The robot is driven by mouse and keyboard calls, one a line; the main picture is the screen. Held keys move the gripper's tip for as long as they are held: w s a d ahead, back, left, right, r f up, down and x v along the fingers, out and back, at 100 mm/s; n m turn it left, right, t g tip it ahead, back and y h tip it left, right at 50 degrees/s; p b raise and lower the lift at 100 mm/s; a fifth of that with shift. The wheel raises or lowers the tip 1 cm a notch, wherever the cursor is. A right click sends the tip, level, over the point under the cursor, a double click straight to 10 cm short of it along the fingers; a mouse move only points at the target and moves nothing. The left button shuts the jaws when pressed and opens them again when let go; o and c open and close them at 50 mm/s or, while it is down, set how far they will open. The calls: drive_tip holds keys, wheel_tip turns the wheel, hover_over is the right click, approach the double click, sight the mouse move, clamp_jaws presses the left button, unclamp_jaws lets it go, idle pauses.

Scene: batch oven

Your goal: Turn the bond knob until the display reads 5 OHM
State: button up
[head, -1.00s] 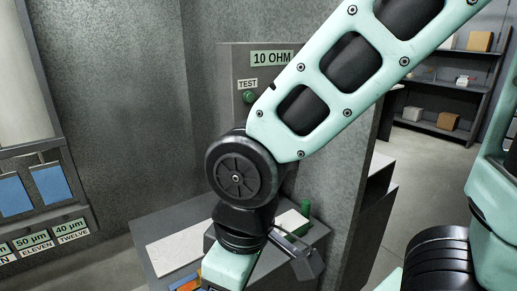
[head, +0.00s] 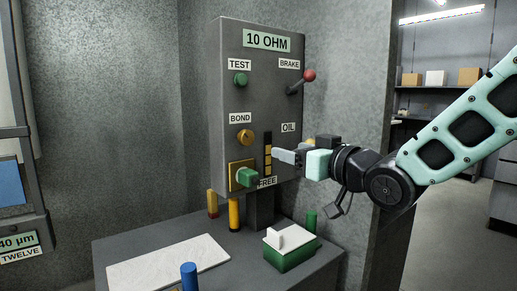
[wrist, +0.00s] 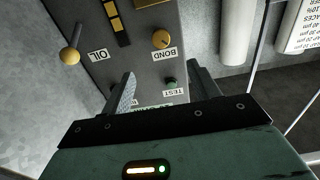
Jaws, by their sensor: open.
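The bond knob (head: 245,137) is a round yellow-orange knob under the BOND label on the grey panel (head: 232,95). The display (head: 267,41) at the panel's top reads 10 OHM. My gripper (head: 283,156) is at the right side of the panel, before the oil gauge (head: 267,150), to the right of the knob and a little lower. In the wrist view the panel is upside down, and the bond knob (wrist: 162,40) shows beyond the two spread fingers of my gripper (wrist: 162,72). The fingers are empty and apart from the knob.
A green TEST button (head: 240,79) is above the knob; a red-balled BRAKE lever (head: 309,75) sticks out upper right. In the wrist view a yellow ball (wrist: 70,57) is beside OIL. A green-and-white box (head: 290,250) stands on the bench.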

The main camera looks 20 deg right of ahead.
sight(248, 139)
drive_tip(key=p+x, duration=0.2)
drive_tip(key=p, duration=0.3)
drive_tip(key=p+x, duration=0.3)
drive_tip(key=p, duration=0.3)
drive_tip(key=shift+w+a+r, duration=0.1)
drive_tip(key=shift+a+r, duration=0.05)
drive_tip(key=shift+r, duration=0.1)
drive_tip(key=shift+p, duration=0.7)
drive_tip(key=x, duration=0.4)
drive_tip(key=p+x, duration=0.1)
drive_tip(key=x, duration=0.2)
drive_tip(key=p+x, duration=0.1)
drive_tip(key=x, duration=0.3)
drive_tip(key=shift+w+f, duration=0.3)
drive_tip(key=shift+w, duration=0.05)
